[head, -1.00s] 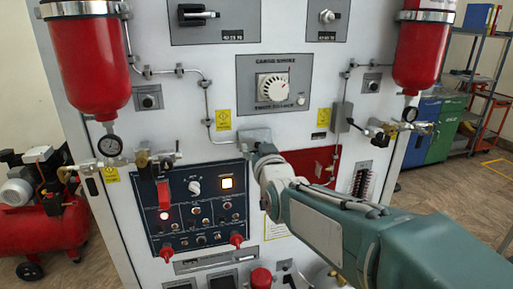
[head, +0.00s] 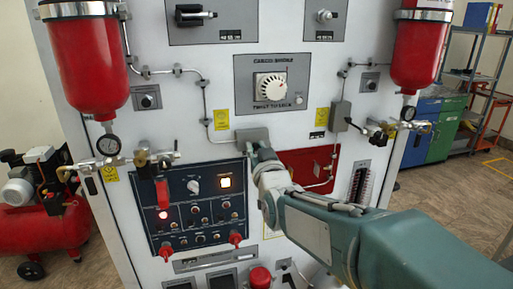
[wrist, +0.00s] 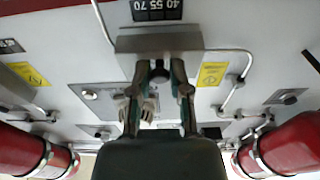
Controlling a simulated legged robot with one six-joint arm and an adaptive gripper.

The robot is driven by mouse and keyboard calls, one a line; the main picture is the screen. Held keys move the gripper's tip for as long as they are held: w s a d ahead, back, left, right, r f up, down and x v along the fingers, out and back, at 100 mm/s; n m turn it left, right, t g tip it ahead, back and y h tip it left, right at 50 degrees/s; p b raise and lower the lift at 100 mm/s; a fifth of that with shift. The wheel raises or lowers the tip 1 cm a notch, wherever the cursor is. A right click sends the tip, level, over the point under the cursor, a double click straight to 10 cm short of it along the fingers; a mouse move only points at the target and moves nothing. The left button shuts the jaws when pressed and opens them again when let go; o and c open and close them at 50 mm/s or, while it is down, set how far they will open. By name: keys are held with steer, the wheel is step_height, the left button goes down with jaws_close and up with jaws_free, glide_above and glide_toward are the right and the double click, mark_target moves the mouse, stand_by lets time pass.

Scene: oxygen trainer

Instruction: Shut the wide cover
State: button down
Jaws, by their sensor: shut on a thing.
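The wide cover looks like a broad grey metal box-shaped piece (head: 249,134) on the white panel, just above the blue control panel. It spans the top middle of the wrist view (wrist: 160,39) and seems to stand out from the panel. My gripper (head: 257,148) meets its lower right part in the head view. In the wrist view both fingertips (wrist: 160,68) reach the cover's near edge, and my gripper is shut on it. The exact contact is hard to see, and the cover's hinge is not clear.
A blue control panel (head: 188,212) with red-guarded switches lies left of my arm. A red plate (head: 318,160) with a pipe is close on the right. A knob plate (head: 243,72) is above. Red cylinders (head: 85,66) (head: 420,52) with gauges flank the panel.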

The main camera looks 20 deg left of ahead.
steer(key=shift+w+a+f+t+y, duration=0.1)
steer(key=shift+w+f+t+y, duration=0.15)
steer(key=shift+t+y, duration=0.3)
steer(key=shift+w+a+f+t+y, duration=0.1)
steer(key=shift+f+t+y, duration=0.15)
steer(key=shift+t+y, duration=0.3)
steer(key=c, duration=0.6)
jaws_free()
steer(key=shift+a+h, duration=0.1)
steer(key=shift+h, duration=0.2)
steer(key=shift+f, duration=0.1)
steer(key=v, duration=1.1)
steer(key=shift+s+f, duration=0.25)
steer(key=shift+f, duration=0.1)
